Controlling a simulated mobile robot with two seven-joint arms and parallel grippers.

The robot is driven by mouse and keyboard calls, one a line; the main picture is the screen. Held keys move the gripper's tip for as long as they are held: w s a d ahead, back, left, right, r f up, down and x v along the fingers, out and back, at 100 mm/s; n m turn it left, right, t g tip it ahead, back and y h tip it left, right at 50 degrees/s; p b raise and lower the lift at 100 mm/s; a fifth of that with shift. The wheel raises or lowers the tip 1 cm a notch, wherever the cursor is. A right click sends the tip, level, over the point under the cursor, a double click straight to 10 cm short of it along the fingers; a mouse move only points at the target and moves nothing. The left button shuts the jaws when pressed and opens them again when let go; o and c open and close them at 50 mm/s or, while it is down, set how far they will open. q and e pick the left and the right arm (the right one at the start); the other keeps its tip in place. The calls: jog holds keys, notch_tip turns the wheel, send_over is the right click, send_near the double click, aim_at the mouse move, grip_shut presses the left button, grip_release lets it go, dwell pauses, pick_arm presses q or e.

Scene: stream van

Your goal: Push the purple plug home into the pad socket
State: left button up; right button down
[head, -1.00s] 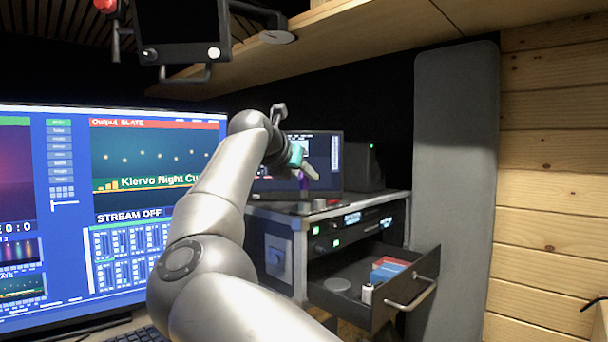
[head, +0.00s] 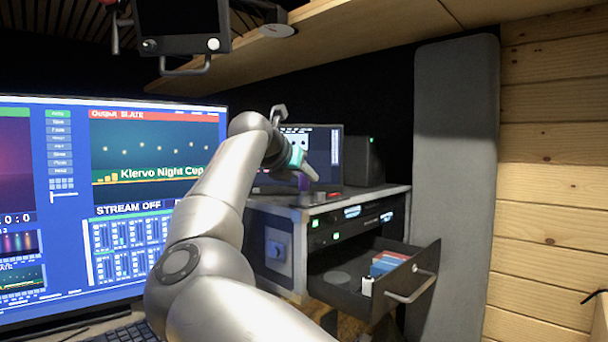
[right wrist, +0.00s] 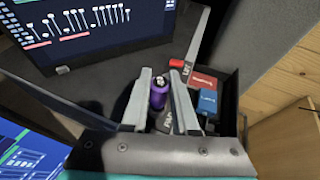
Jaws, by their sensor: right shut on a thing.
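The purple plug (right wrist: 158,95) stands between the two fingers of my right gripper (right wrist: 160,86) in the right wrist view. In the head view the right gripper (head: 306,166) is over the rack case top, with the purple plug (head: 304,183) just under it. The right gripper is shut on the plug. The pad socket cannot be made out; the fingers and plug cover the area below. I cannot tell how deep the plug sits. My left gripper is not in view.
The rack case (head: 279,248) has an open drawer (head: 350,299) holding red and blue boxes. A small monitor (head: 326,150) stands behind the gripper. A red cylinder (right wrist: 176,63) lies near the fingertips. A large screen (head: 155,150) is at left and a wooden shelf (head: 350,35) overhead.

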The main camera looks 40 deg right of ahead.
jog(key=shift+f+b, duration=0.3)
jog(key=shift+f, duration=0.25)
jog(key=c, duration=0.6)
grip_release()
jog(key=v, duration=1.5)
jog(key=shift+b, duration=0.45)
jog(key=shift+a+r, duration=0.1)
jog(key=shift+r, duration=0.1)
